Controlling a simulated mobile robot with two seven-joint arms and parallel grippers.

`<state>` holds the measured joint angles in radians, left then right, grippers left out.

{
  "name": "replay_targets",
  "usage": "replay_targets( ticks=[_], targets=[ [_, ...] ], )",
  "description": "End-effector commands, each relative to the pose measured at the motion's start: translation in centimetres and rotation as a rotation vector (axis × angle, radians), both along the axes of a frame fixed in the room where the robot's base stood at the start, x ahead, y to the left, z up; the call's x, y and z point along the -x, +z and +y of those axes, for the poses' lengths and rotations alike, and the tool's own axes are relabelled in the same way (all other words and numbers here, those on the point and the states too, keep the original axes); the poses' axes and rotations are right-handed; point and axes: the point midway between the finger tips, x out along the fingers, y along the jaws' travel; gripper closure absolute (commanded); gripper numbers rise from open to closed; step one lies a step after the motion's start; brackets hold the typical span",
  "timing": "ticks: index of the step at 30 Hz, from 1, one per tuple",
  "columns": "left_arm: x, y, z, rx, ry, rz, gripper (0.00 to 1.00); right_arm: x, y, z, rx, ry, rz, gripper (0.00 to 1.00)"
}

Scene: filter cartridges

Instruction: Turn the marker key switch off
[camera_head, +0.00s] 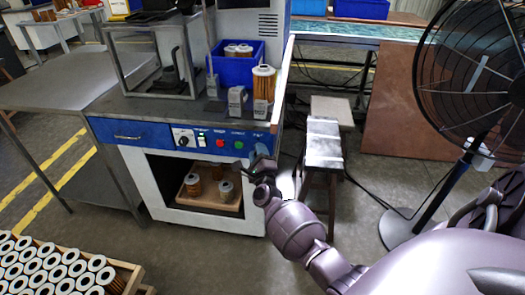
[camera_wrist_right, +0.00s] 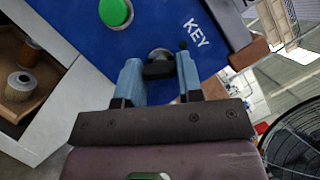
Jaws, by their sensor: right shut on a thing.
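The key switch (camera_wrist_right: 159,54) sits on the blue control panel (camera_wrist_right: 75,25), beside white "KEY" lettering, in the right wrist view. It has a round metal collar and a dark key (camera_wrist_right: 157,70). My right gripper (camera_wrist_right: 160,72) has its two blue-grey fingers on either side of the key and is shut on it. In the head view my right gripper (camera_head: 258,165) is at the right end of the panel (camera_head: 158,134) and hides the switch. Which way the key is turned is hard to tell. My left gripper is out of view.
A green button (camera_wrist_right: 114,11) is left of the key; the head view also shows a red button (camera_head: 220,144) and a knob (camera_head: 183,141). Below is a tray (camera_head: 195,203) with filters. A stool (camera_head: 323,145) and a fan (camera_head: 475,85) stand to the right.

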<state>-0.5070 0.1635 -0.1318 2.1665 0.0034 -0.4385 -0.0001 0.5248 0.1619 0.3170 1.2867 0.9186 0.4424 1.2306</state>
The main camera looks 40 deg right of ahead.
Motion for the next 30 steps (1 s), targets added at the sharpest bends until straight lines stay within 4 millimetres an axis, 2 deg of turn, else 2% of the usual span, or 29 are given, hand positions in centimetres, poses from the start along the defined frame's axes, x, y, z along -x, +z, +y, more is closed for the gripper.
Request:
replay_targets(
  ticks=[1, 3, 13, 21, 30],
  targets=[
    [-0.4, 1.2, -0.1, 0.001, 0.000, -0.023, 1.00, -0.1, 1.0, 0.0, 0.027, 0.000, 0.027, 0.90],
    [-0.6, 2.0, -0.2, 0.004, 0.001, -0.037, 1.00, -0.1, 1.0, 0.0, 0.068, 0.001, 0.076, 0.90],
    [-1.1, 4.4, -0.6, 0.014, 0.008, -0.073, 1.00, 0.0, 0.9, 0.0, 0.240, 0.000, 0.279, 0.90],
    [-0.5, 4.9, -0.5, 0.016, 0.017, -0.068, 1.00, 0.0, 0.6, 0.0, 0.325, 0.000, 0.381, 0.90],
    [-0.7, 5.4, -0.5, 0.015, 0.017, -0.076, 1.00, 0.1, 0.2, 0.0, 0.357, 0.000, 0.421, 0.90]
  ],
)
